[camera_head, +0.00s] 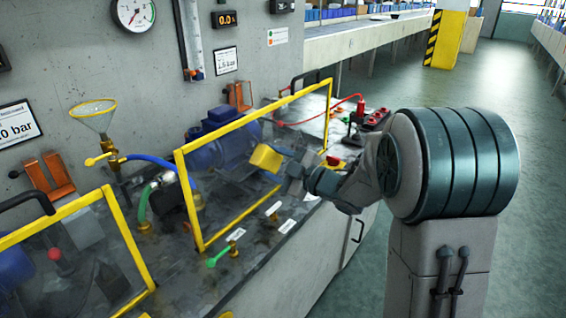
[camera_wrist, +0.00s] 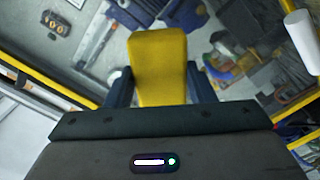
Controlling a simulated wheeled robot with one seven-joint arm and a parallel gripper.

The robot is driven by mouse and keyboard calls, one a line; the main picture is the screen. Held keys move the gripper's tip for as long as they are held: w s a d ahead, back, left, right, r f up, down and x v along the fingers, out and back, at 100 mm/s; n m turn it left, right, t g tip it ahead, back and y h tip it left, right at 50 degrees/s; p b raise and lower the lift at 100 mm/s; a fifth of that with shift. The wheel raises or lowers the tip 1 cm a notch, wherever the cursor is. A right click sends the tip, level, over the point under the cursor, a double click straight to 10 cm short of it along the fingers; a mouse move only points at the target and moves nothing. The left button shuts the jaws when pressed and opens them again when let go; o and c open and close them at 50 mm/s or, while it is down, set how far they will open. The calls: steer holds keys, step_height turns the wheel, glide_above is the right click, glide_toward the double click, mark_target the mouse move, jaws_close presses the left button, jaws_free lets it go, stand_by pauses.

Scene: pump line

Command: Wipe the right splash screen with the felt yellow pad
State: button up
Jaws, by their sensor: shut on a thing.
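The right splash screen (camera_head: 232,203) is a clear pane in a yellow frame, standing upright on the bench in front of a blue pump. The felt yellow pad (camera_head: 266,158) is at the screen's right part in the head view. It also shows large in the wrist view (camera_wrist: 158,68). My gripper (camera_head: 290,170) is shut on the pad, with a dark finger on each side of it in the wrist view (camera_wrist: 158,90). The pad overlaps the pane in the head view; I cannot tell whether it touches it.
A second yellow-framed screen (camera_head: 70,270) stands at the lower left. A green-handled valve (camera_head: 222,254) and small labels lie along the bench front. A red-and-black terminal box (camera_head: 376,118) is at the bench's far end. The aisle floor to the right is clear.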

mark_target(263, 159)
steer(key=shift+s+a+b, duration=0.75)
steer(key=shift+s+a, duration=0.3)
steer(key=shift+s, duration=0.3)
steer(key=shift+a+r+p, duration=0.15)
steer(key=shift+r+p, duration=0.85)
steer(key=shift+r, duration=0.5)
steer(key=shift+w+d+f, duration=0.1)
steer(key=shift+w+d, duration=1.05)
steer(key=shift+w, duration=0.3)
steer(key=shift+w+d, duration=1.2)
steer(key=shift+w, duration=0.2)
steer(key=shift+w+d+f, duration=0.1)
steer(key=shift+w+d, duration=1.05)
steer(key=shift+w, duration=0.3)
steer(key=shift+s+a+b, duration=0.6)
steer(key=shift+s+a, duration=0.55)
steer(key=shift+s, duration=0.3)
steer(key=shift+s+a+b, duration=0.55)
steer(key=shift+s+a, duration=0.6)
steer(key=shift+s, duration=0.35)
steer(key=shift+s+a+b, duration=0.6)
steer(key=shift+s+a, duration=0.55)
steer(key=shift+s, duration=0.3)
steer(key=shift+d, duration=0.1)
steer(key=shift+s+d, duration=0.1)
steer(key=shift+d, duration=0.1)
steer(key=shift+v, duration=2.75)
steer(key=shift+d, duration=0.1)
